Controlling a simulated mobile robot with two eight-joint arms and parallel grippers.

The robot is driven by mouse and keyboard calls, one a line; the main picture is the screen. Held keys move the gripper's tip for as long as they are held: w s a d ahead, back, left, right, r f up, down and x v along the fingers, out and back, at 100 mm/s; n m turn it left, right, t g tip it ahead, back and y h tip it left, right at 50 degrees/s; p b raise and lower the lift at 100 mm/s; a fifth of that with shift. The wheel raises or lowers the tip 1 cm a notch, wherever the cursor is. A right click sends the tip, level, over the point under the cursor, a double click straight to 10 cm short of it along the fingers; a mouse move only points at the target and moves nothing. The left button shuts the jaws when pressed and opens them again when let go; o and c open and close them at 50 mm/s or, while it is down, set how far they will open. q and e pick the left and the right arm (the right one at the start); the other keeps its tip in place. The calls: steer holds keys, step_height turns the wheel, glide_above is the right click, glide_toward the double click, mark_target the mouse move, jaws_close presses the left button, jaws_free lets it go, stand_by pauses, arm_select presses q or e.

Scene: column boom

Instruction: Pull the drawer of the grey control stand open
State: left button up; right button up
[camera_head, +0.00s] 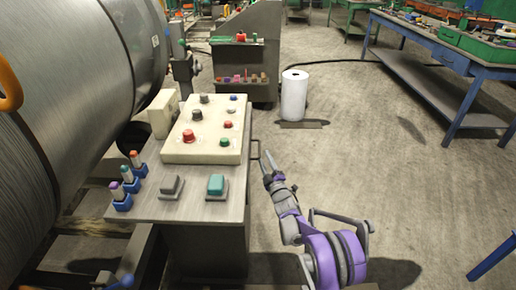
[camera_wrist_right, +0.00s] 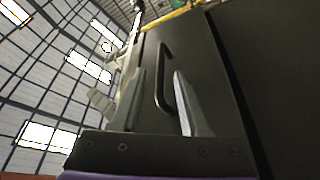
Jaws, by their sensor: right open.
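The grey control stand (camera_head: 205,212) is left of centre in the head view. A thin dark drawer handle (camera_head: 256,150) sticks out from its right side. In the right wrist view the handle (camera_wrist_right: 161,75) is a dark bar on a dark grey front panel (camera_wrist_right: 190,45). My right gripper (camera_head: 268,170) is open beside the handle, its fingers pointing toward the stand. In the wrist view its fingers (camera_wrist_right: 158,88) stand on either side of the bar, with gaps showing. I see no open gap at the drawer. My left gripper is not in view.
A cream button box (camera_head: 205,150) and two switches sit on the stand's top. A large metal drum (camera_head: 75,80) fills the left. A white roll (camera_head: 294,97) stands on the floor behind. Blue workbenches (camera_head: 440,52) are at right.

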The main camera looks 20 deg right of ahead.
mark_target(259, 146)
steer(key=x, duration=0.7)
steer(key=shift+w+b, duration=0.1)
steer(key=shift+b, duration=0.2)
steer(key=shift+f, duration=0.1)
jaws_close()
stand_by(0.9)
